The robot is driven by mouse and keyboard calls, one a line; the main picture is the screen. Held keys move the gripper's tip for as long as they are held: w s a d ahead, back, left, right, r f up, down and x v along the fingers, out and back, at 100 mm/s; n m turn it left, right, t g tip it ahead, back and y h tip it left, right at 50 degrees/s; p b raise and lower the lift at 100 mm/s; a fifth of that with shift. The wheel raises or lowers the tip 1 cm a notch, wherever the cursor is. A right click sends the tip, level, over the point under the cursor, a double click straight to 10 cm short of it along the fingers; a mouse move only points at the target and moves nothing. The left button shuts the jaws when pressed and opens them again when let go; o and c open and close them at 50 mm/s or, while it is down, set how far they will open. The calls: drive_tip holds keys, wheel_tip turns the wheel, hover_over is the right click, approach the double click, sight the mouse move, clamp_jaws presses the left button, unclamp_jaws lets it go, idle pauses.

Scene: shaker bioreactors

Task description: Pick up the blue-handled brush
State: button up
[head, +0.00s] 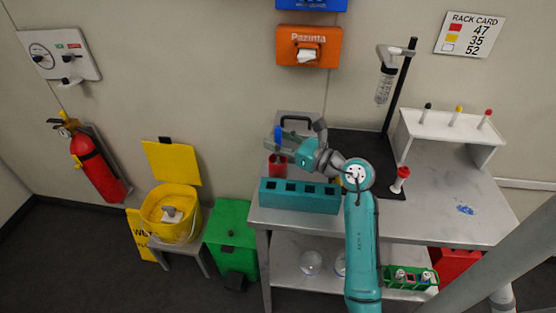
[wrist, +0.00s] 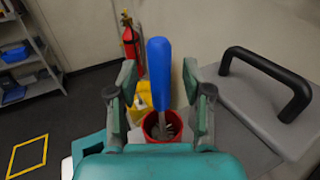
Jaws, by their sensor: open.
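The blue-handled brush (wrist: 159,72) stands upright in a red cup (wrist: 153,132). In the wrist view, its blue handle is between the two fingers of my gripper (wrist: 159,82), with visible space on both sides. My gripper is open, and I cannot tell how far the handle is from the fingertips in depth. In the head view, the blue handle (head: 278,138) shows beside my gripper (head: 281,146), above the red cup (head: 277,167) on the metal bench. The brush's lower end is hidden inside the cup.
A grey case with a black handle (wrist: 270,80) stands close on the right in the wrist view. A teal block with square holes (head: 299,196) sits at the bench's front edge. A stand with a hanging tube (head: 385,85) and a white rack (head: 446,130) are to the right.

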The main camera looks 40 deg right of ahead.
clamp_jaws()
drive_tip(key=shift+r, duration=0.1)
